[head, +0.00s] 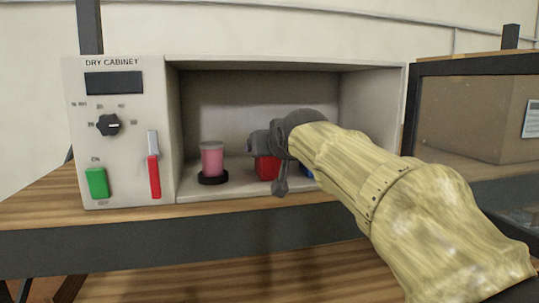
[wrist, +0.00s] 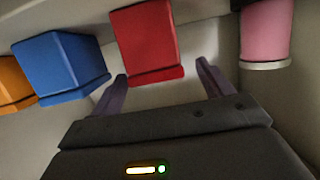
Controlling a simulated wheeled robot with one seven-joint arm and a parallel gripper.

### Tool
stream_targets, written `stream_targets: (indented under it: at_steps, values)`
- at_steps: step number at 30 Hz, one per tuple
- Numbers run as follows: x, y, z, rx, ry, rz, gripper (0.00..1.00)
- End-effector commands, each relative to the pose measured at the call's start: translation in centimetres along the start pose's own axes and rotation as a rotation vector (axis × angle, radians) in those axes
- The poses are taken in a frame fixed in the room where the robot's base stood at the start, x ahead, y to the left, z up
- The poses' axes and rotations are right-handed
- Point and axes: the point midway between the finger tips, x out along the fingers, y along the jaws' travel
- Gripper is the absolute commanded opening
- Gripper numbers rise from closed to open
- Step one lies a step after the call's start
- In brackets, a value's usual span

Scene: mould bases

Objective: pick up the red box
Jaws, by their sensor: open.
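The red box (head: 267,168) stands inside the open dry cabinet, partly hidden behind my gripper (head: 268,165) in the head view. In the wrist view the red box (wrist: 146,42) is at the top centre, ahead of my gripper (wrist: 161,72). The fingers are apart, one toward each side of the box. The fingertips are close to its lower edge, and I cannot tell whether they touch it. Nothing is held between the fingers.
A pink jar (head: 212,160) on a dark base stands left of the red box. A blue box (wrist: 60,63) and an orange box (wrist: 12,84) are on its other side. The dry cabinet (head: 118,190) walls and ceiling enclose my gripper. A shelf with a cardboard box (head: 470,115) is at right.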

Motion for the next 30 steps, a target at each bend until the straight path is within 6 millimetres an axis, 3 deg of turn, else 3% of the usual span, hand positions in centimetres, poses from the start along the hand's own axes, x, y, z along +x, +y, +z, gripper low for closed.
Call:
stream_targets:
  at_steps: [9, 26, 30]
  values:
    - [3.2, 0.3, -0.5, -0.002, 0.0, 0.0, 0.79]
    - [3.4, 0.3, -0.3, -0.001, 0.002, -0.001, 0.79]
    - [3.4, 0.3, -0.3, -0.001, 0.002, -0.001, 0.52]
